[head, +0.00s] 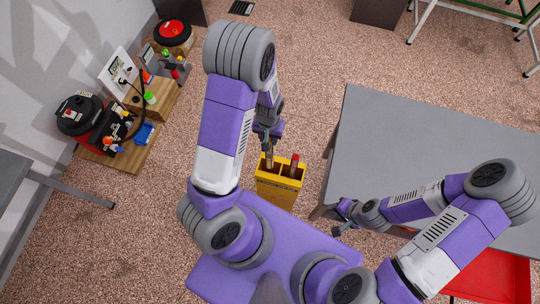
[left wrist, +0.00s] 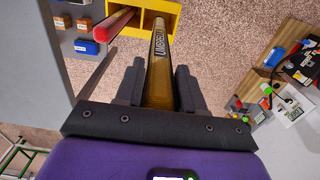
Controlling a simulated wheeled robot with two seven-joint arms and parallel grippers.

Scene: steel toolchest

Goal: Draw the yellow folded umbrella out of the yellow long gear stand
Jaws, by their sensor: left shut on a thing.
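The yellow long gear stand (head: 279,188) stands on the floor near the middle of the head view, with its open top facing up. The yellow folded umbrella (left wrist: 160,62) stands between my left gripper's fingers (left wrist: 160,88) in the left wrist view, with dark lettering on its side. Its far end runs into a compartment of the stand (left wrist: 172,8). In the head view my left gripper (head: 268,132) is above the stand's left compartment, shut on the umbrella (head: 269,160). My right gripper (head: 342,220) is away to the right, beside the grey table; its jaw gap is unclear.
A red-topped rod (head: 295,159) stands in the stand's right part, beside the umbrella; it also shows in the left wrist view (left wrist: 114,24). A grey table (head: 425,145) is close on the right. Wooden boxes with tools (head: 150,102) line the left wall. Carpet lies clear between.

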